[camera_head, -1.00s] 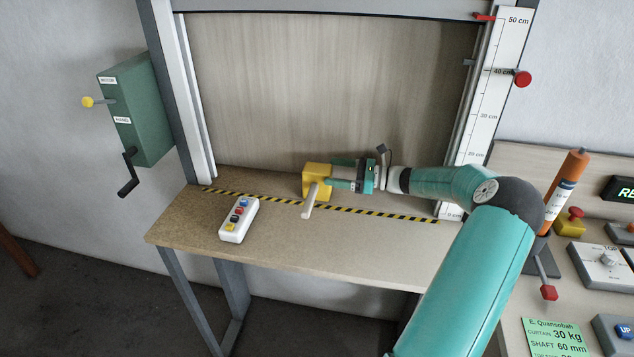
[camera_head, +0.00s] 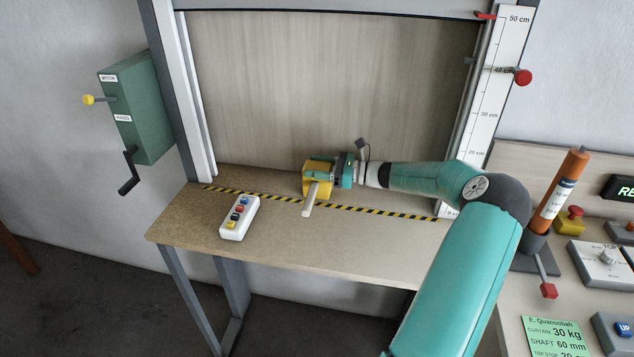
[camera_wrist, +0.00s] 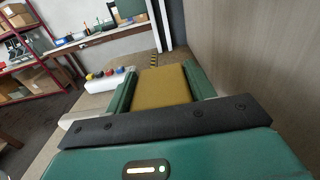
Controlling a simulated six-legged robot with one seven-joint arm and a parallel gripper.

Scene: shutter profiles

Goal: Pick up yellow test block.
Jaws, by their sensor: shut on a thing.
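The yellow test block (camera_head: 315,189) stands on the wooden bench near the back panel, at the black-and-yellow striped line. My gripper (camera_head: 319,174) reaches in from the right and is shut on the block. In the wrist view the block (camera_wrist: 162,86) fills the space between my two green fingers, which lie along its sides. Whether the block touches the bench is hard to tell; it looks to be at bench level.
A white button box (camera_head: 239,217) lies on the bench left of the block. A green crank box (camera_head: 138,110) hangs on the left wall. An orange cylinder (camera_head: 561,190) and a control desk stand at the right. The raised curtain (camera_head: 330,5) is above.

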